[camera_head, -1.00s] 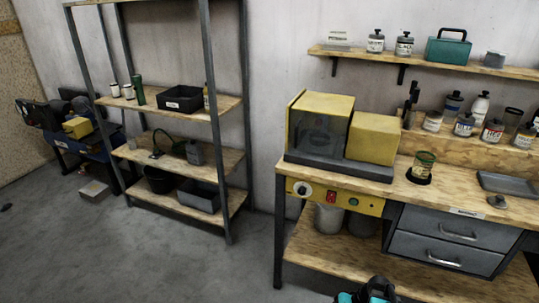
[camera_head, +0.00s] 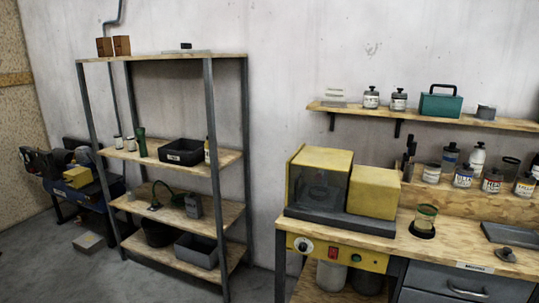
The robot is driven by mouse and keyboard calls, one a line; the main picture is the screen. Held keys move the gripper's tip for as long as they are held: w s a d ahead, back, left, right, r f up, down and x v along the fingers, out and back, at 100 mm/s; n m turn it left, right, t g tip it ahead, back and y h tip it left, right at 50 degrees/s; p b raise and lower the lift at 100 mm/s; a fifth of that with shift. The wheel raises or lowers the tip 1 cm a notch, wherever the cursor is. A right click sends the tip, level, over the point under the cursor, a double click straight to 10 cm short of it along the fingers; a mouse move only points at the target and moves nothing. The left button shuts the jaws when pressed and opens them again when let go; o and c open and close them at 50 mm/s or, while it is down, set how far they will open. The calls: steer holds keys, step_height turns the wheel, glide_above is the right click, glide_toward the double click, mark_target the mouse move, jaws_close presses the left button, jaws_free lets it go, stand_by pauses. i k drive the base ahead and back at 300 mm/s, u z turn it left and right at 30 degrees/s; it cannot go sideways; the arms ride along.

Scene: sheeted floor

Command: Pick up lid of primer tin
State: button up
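A small grey round piece with a raised knob (camera_head: 506,254), like a lid, lies on the workbench top (camera_head: 455,247) at the right, in front of a dark tray. Several jars and tins stand on the raised ledge behind, such as a white-labelled tin (camera_head: 431,173) and a jar (camera_head: 462,177). Their labels are too small to read, so I cannot tell which is the primer tin. An open-looking tin with a green and yellow band (camera_head: 425,218) stands in a dark ring on the bench. My gripper is not in view.
A yellow machine with a clear window (camera_head: 319,188) fills the bench's left end. A wall shelf (camera_head: 425,117) above holds jars and a teal box (camera_head: 440,104). A metal rack (camera_head: 216,180) stands left. Some grey floor is clear at lower left.

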mark_target(505, 254)
steer(key=z, duration=4.2)
steer(key=i, duration=0.1)
steer(key=u, duration=2.75)
